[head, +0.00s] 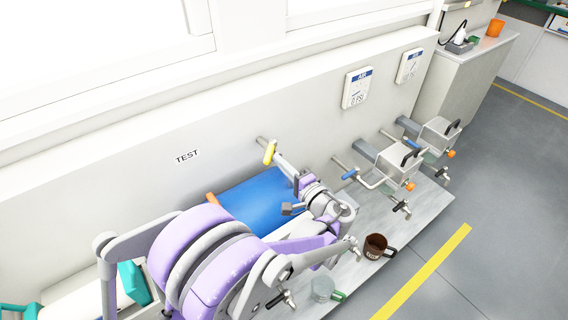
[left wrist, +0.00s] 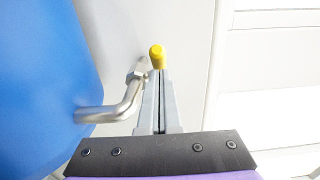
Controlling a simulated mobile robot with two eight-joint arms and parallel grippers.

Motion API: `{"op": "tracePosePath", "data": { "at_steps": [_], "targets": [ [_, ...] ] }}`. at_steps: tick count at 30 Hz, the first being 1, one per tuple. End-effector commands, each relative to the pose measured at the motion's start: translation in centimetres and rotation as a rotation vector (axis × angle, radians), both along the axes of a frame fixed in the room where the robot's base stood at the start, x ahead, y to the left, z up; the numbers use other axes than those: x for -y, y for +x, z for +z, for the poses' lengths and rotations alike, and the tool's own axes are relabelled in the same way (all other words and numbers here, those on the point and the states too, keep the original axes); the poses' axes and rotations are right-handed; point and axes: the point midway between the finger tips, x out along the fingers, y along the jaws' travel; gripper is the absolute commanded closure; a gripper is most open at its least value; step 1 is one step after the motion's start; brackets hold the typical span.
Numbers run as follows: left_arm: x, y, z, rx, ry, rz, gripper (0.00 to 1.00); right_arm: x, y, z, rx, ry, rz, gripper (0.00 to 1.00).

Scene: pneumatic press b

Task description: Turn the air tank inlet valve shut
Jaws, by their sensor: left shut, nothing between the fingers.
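The blue air tank (head: 250,199) lies by the wall, partly hidden behind my purple and grey left arm. A valve with a yellow handle (head: 270,151) sits above the tank on a pipe from the wall. My left gripper (head: 279,161) is shut and empty, with its fingertips right at the yellow handle. In the left wrist view the yellow handle (left wrist: 157,56) shows end-on just beyond the closed fingertips (left wrist: 158,72). I cannot tell whether they touch it. A bent metal pipe (left wrist: 125,106) runs from the blue tank (left wrist: 45,90) to the valve. My right gripper is not in view.
Two grey press units (head: 397,160) (head: 438,133) with blue and orange handles stand to the right on the bench (head: 350,262). A brown mug (head: 375,246) and a clear mug (head: 323,288) stand near the front edge. Gauge panels (head: 357,88) hang on the wall.

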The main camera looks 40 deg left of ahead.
Motion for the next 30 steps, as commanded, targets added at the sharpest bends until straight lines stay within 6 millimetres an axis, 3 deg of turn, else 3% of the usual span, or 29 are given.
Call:
{"op": "tracePosePath", "data": {
  "at_steps": [22, 30],
  "targets": [
    [-0.5, -1.0, 0.0, 0.000, 0.000, -0.109, 1.00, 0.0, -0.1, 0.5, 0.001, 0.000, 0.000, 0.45],
    [-1.4, -2.1, 0.1, -0.001, 0.001, -0.245, 1.00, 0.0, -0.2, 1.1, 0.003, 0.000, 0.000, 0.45]
  ]
}}
